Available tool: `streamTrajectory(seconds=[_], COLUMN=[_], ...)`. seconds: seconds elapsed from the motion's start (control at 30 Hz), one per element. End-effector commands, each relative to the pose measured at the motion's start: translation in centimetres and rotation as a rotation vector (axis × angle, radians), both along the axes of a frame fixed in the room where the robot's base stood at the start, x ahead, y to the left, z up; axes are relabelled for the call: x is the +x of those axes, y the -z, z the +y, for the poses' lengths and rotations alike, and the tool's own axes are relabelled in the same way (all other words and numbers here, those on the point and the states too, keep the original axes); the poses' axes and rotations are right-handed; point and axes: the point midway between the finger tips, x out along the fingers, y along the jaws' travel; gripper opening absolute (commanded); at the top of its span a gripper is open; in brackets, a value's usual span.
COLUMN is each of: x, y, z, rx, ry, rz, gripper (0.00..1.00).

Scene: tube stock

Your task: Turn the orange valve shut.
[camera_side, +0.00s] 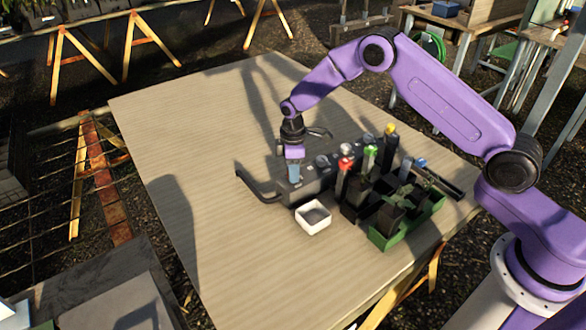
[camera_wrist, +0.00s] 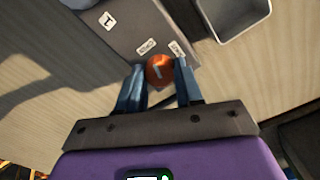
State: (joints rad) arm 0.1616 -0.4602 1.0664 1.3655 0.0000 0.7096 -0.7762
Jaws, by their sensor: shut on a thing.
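In the wrist view the orange valve (camera_wrist: 158,69) is a round orange knob at the end of a grey block (camera_wrist: 120,30) with white labels. My gripper (camera_wrist: 160,85) has one blue finger on each side of the valve and is shut on it. A pale mark shows on the valve's face. In the side view my gripper (camera_side: 294,172) points down at the near left end of the dark valve block (camera_side: 325,172). The valve itself is hidden there behind the fingers.
A white square bin (camera_side: 313,217) stands just in front of the block. A green tray (camera_side: 395,238) with dark pots and several colour-topped tubes (camera_side: 370,158) stands to the right. A dark bent pipe (camera_side: 258,188) extends left. The table's left side (camera_side: 180,130) is clear.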

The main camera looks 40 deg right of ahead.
Motion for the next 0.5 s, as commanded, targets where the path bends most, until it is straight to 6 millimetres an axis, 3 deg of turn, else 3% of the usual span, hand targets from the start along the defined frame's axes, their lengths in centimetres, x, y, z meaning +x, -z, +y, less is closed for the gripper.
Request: streamTrajectory(seconds=[0.5], x=[-0.03], y=[-0.05], z=[0.04], rx=[0.0], ry=[0.493], rz=[0.0], gripper=[0.05])
